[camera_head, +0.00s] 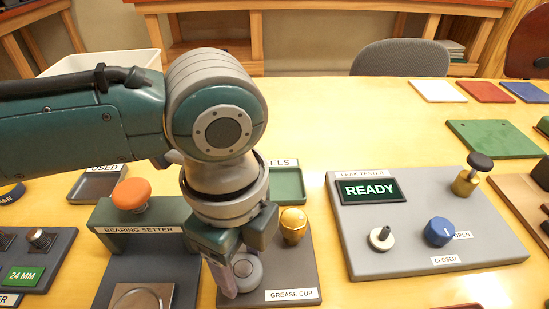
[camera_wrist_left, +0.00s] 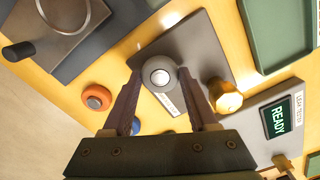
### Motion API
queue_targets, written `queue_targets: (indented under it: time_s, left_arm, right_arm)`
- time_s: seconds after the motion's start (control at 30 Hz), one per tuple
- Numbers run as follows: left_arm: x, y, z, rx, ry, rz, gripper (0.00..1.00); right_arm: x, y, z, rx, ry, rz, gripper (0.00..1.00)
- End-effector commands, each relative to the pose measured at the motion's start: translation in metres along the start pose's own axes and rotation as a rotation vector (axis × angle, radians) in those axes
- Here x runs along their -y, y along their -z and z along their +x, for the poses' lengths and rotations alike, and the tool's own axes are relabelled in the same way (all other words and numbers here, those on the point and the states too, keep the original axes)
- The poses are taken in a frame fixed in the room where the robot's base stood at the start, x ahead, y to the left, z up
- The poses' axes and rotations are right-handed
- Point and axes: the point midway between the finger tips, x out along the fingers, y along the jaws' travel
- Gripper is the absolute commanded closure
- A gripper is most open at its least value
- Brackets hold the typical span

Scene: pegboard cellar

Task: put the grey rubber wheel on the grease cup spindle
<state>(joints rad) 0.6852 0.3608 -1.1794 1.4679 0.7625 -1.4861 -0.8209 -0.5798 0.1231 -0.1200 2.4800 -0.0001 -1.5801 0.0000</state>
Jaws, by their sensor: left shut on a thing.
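The grey rubber wheel (camera_head: 252,280) with its pale round hub is between the fingers of my left gripper (camera_head: 240,262). In the left wrist view, the two fingers (camera_wrist_left: 158,82) close on opposite sides of the wheel (camera_wrist_left: 160,60), hub facing the camera. The wheel is over the dark grey grease cup board (camera_head: 300,268), which carries a gold knob (camera_head: 293,225) and the GREASE CUP label. The board (camera_wrist_left: 195,42) and gold knob (camera_wrist_left: 226,98) also show in the left wrist view. The spindle is hidden, so I cannot tell whether the wheel is around it or above it.
The bearing setter (camera_head: 140,228) with its orange knob (camera_head: 131,193) stands left of the grease cup board. The leak tester (camera_head: 430,225), reading READY, is to the right. An orange wheel (camera_wrist_left: 97,97) lies on the table. Clear table separates the board and leak tester.

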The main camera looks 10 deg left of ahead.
Motion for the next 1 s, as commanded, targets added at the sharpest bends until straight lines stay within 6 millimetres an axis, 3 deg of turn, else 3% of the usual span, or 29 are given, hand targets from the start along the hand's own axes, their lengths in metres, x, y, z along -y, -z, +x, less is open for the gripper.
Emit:
queue_targets:
  time_s: [0.83, 0.87, 1.0]
  left_arm:
    - [0.0001, 0.0002, 0.0041, 0.000, 0.000, -0.001, 0.96]
    - [0.0001, 0.0002, 0.0041, 0.000, 0.000, -0.001, 0.38]
    - [0.0001, 0.0002, 0.0040, 0.000, 0.000, -0.001, 0.22]
  right_arm:
    - [0.0012, 0.0008, -0.0018, -0.001, 0.004, 0.005, 0.45]
    - [0.0012, 0.0008, -0.0018, -0.001, 0.004, 0.005, 0.45]
    - [0.0012, 0.0008, -0.0018, 0.000, 0.004, 0.005, 0.45]
